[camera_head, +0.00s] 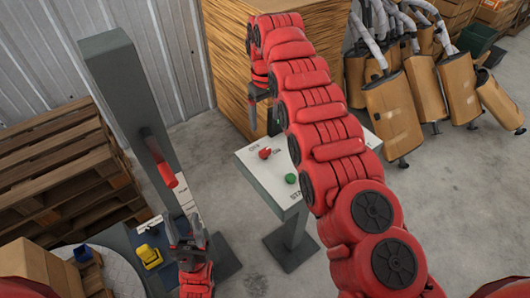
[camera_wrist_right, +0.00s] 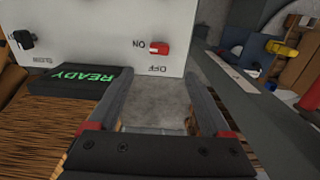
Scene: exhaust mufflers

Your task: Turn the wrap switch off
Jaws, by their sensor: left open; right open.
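In the right wrist view, a red switch (camera_wrist_right: 158,48) sits on a pale panel (camera_wrist_right: 95,30), with upside-down ON and OFF labels beside it. Which label it is set to is hard to tell. My right gripper (camera_wrist_right: 165,100) is open and empty, its fingers pointing toward the panel and apart from the switch. In the head view, my right gripper (camera_head: 262,100) hangs beside the wood-patterned box, partly hidden by my arm. A pedestal panel (camera_head: 258,175) below it carries a red control (camera_head: 264,153) and a green button (camera_head: 290,178). My left gripper (camera_head: 187,236) is open and empty at lower left.
A grey post (camera_head: 125,90) with a red handle (camera_head: 167,175) stands at left, beside pallets (camera_head: 60,165). A wood-patterned box (camera_head: 230,50) stands behind. Mufflers (camera_head: 395,115) stand at right. A black knob (camera_wrist_right: 22,40) and green READY display (camera_wrist_right: 80,78) are near the switch.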

